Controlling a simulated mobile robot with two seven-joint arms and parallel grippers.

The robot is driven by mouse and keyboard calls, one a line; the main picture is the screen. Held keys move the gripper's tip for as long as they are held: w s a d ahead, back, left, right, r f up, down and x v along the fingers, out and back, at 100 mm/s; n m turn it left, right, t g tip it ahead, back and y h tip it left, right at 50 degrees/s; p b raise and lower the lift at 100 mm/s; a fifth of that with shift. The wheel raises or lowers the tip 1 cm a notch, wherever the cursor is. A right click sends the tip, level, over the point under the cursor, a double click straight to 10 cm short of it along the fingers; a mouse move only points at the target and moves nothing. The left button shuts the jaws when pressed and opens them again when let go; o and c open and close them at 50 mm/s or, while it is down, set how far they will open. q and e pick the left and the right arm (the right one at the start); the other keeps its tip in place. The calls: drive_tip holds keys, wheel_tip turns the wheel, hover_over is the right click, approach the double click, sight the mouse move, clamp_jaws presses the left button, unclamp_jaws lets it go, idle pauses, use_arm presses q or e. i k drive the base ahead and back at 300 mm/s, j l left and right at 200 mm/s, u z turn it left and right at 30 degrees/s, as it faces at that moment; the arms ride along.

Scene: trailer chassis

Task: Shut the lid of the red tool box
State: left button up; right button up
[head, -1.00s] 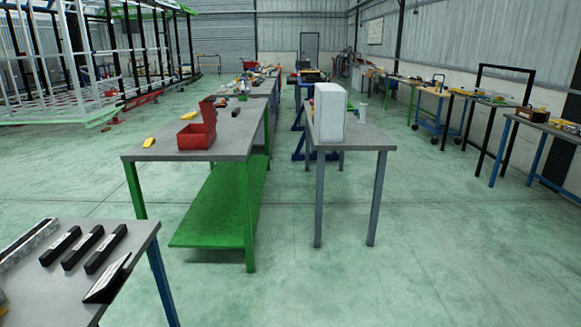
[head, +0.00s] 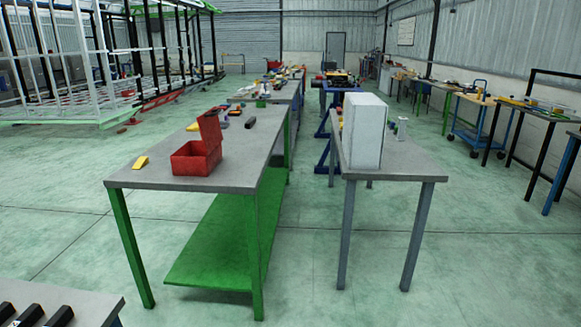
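The red tool box (head: 194,159) stands on the grey top of the green-legged table (head: 235,176), near its front left part. Its red lid (head: 210,129) is open and stands up at the box's right rear side. The inside of the box shows only in part from here. Neither of my grippers is in the head view.
A yellow object (head: 141,162) lies left of the box. A grey table (head: 393,160) with a white box (head: 364,130) stands to the right. A table corner with black items (head: 38,316) is at the lower left. Open floor (head: 75,230) lies in front and to the left.

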sight(209, 125)
drive_tip(key=i+u, duration=0.1)
drive_tip(key=i, duration=0.6)
drive_tip(key=i+l+u, duration=0.1)
drive_tip(key=i, duration=0.55)
drive_tip(key=i+j+u, duration=0.2)
drive_tip(key=i, duration=0.35)
drive_tip(key=i+j+u, duration=0.2)
drive_tip(key=i, duration=0.35)
